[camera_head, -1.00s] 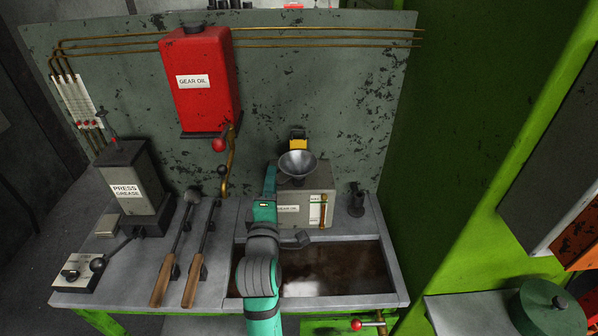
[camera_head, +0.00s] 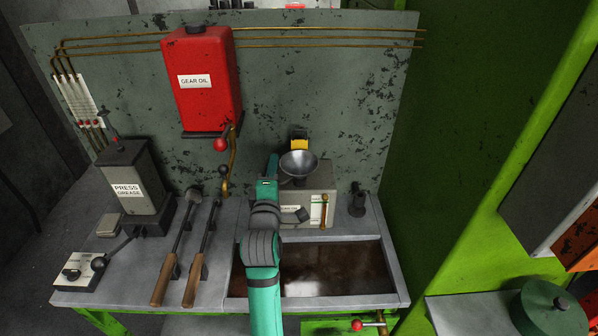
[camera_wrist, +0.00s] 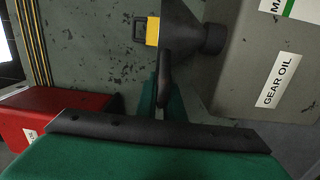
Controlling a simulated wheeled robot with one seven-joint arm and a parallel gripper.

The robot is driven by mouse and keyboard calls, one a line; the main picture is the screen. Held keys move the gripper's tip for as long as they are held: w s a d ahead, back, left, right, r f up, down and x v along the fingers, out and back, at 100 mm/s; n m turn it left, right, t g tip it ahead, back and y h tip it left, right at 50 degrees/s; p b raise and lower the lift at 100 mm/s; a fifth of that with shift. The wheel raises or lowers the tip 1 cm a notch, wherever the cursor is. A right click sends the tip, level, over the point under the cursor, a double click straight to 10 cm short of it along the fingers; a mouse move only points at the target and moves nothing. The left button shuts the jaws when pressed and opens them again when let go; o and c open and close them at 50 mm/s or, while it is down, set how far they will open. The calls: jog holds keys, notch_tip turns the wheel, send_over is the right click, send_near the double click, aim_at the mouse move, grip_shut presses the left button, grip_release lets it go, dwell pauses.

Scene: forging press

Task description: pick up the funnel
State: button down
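The grey metal funnel (camera_head: 299,164) stands mouth up on top of the grey gear oil box (camera_head: 290,220) at the back of the bench. In the wrist view the dark funnel (camera_wrist: 184,28) is at the top, its narrow end at a black fitting on the gear oil box (camera_wrist: 290,55). My gripper (camera_wrist: 163,78) is just short of the funnel, with a dark finger close to its cone. I cannot tell whether they touch. In the head view my teal arm reaches to the left of the funnel, and my fingers are not clear there.
A yellow piece (camera_head: 299,143) with a dark loop is close behind the funnel. The red gear oil tank (camera_head: 207,85) hangs on the panel at upper left. A press grease pump (camera_head: 133,185) and two wooden-handled tools (camera_head: 170,262) lie left. An open basin (camera_head: 335,270) is in front.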

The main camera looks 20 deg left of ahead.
dwell(0.3)
notch_tip(320, 180, up, 21)
jog(key=shift+a, duration=0.2)
dwell(1.1)
jog(key=shift+s+d, duration=0.1)
